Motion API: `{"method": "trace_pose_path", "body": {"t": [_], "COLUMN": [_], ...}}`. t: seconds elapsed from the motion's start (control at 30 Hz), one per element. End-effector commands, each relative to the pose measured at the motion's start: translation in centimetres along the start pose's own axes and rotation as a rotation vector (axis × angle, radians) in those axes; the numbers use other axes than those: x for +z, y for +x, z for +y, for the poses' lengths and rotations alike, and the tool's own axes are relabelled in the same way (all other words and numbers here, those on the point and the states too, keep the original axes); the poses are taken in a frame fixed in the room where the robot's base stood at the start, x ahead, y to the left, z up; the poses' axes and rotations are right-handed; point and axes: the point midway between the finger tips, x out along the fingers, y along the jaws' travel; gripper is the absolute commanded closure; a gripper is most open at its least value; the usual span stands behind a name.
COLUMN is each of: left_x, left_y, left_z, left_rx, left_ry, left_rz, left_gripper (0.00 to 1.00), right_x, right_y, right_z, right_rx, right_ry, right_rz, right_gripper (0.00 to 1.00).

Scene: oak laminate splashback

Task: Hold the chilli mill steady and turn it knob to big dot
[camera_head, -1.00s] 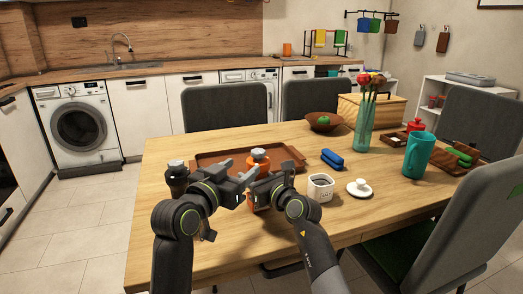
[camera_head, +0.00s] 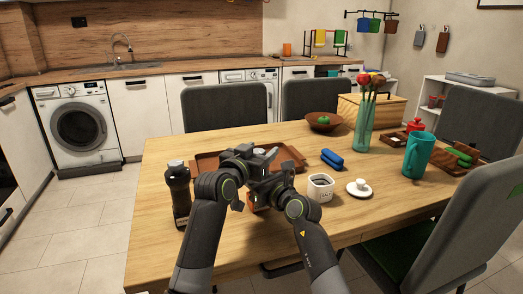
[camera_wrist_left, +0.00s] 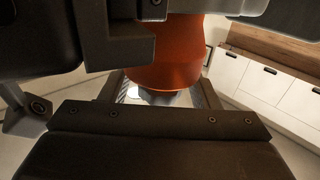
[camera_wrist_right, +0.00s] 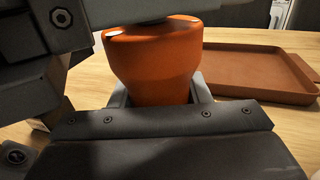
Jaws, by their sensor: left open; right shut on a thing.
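The orange chilli mill stands upright on the table. In the head view my arms hide most of it. In the right wrist view its orange body (camera_wrist_right: 152,65) sits between the fingers of my right gripper (camera_wrist_right: 155,95), which is shut on it. In the left wrist view the orange body (camera_wrist_left: 165,62) shows, with its grey knob (camera_wrist_left: 160,97) between the fingers of my left gripper (camera_wrist_left: 158,92). The left gripper is open around the knob. In the head view the left gripper (camera_head: 262,157) is above the right one. The dot marks cannot be seen.
A dark mill (camera_head: 178,195) stands just left of my left arm. A brown tray (camera_head: 207,162) lies behind the grippers. A white salt pot (camera_head: 320,188), its lid (camera_head: 359,187) and a blue case (camera_head: 332,159) are to the right.

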Motion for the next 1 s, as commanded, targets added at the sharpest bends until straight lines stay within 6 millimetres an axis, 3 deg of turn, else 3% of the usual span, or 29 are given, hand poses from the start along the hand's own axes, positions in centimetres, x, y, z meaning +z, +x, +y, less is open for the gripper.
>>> {"method": "trace_pose_path", "body": {"t": [0.5,0.83,1.0], "left_x": [0.01,0.02,0.06], "left_y": [1.01,1.0,1.01], "left_z": [-0.01,-0.02,-0.04], "left_rx": [0.0,0.0,0.011], "left_ry": [0.0,0.0,0.002], "left_rz": [0.0,0.0,-0.002], "left_gripper": [0.46,0.89,0.89], "right_x": [-0.02,-0.02,-0.02], "right_y": [0.0,0.0,0.0], "right_z": [0.0,0.0,0.0], "right_rx": [0.0,0.0,0.0], "right_ry": [0.0,0.0,0.0], "right_rz": [0.0,0.0,0.0], "right_gripper": [0.85,0.85,0.85]}}
